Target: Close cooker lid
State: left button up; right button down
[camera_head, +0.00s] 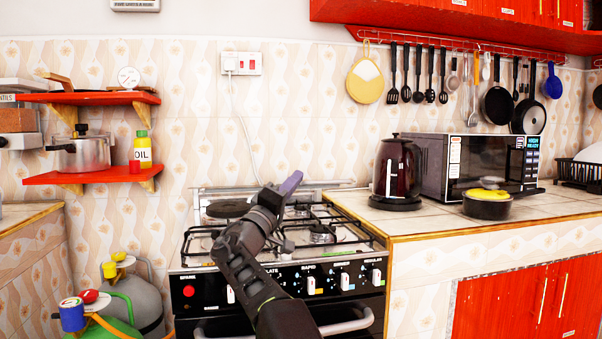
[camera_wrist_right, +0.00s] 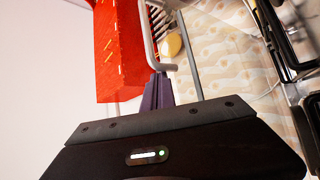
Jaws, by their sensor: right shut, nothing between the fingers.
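The gas cooker (camera_head: 181,262) stands at the centre of the head view, with a black control panel and wire grates on top. A thin pale strip (camera_head: 335,184) runs along its back; it may be the lid seen almost edge-on. My right gripper (camera_head: 292,183) is shut and empty, above the hob with its fingertips in front of this strip. I cannot tell if they touch. In the right wrist view, the shut purple fingers (camera_wrist_right: 157,92) overlap the end of a grey metal frame (camera_wrist_right: 150,45), perhaps the lid's rim. My left gripper is not in view.
A tiled counter (camera_head: 420,222) adjoins the cooker on the right, with a dark kettle (camera_head: 397,170), a microwave (camera_head: 490,160) and a yellow-lidded pot (camera_head: 487,205). Gas cylinders (camera_head: 145,290) stand at the lower left. Red shelves (camera_head: 95,176) and hanging utensils are on the wall.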

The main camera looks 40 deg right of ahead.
dwell(0.4)
jog(key=v, duration=0.8)
jog(key=shift+b, duration=0.45)
